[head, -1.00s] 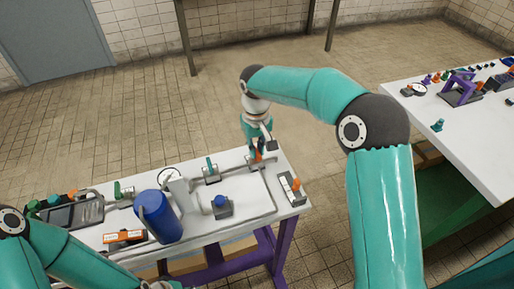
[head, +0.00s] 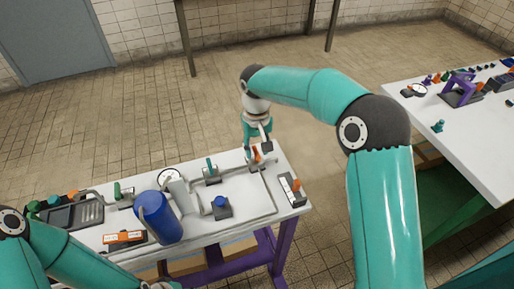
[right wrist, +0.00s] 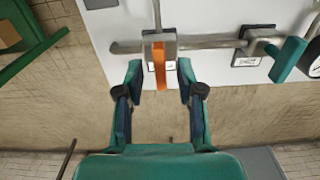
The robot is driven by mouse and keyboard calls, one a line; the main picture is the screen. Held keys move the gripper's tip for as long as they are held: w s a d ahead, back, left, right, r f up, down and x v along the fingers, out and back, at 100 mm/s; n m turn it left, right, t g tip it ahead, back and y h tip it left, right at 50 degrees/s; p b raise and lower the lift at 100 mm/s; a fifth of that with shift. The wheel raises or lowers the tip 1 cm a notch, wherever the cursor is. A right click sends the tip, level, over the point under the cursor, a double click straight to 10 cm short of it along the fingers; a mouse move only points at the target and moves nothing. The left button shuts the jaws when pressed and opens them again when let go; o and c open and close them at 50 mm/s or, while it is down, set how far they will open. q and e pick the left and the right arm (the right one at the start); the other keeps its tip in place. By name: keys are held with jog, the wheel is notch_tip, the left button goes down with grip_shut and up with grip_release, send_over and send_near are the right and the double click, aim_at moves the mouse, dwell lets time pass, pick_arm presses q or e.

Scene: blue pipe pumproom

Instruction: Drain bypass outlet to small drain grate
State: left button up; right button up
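My right gripper (right wrist: 160,75) is open at the table's far right corner, also in the head view (head: 261,146). Its fingers stand either side of an orange-handled valve (right wrist: 159,66), with a gap on both sides. The orange handle also shows in the head view (head: 256,155). In the wrist view it lies across the horizontal pipe (right wrist: 210,42), and another pipe leaves from the valve's far side. A green-handled valve (head: 210,169) sits further left on the line. A dark slotted grate tray (head: 88,212) is at the table's left. My left gripper is not clearly visible at the bottom edge.
A second table (head: 462,150) with small parts stands at right. Open tiled floor lies behind.

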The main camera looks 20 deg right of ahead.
aim_at(256, 151)
notch_tip(256, 151, up, 12)
dwell(0.7)
jog(key=shift+f, duration=0.15)
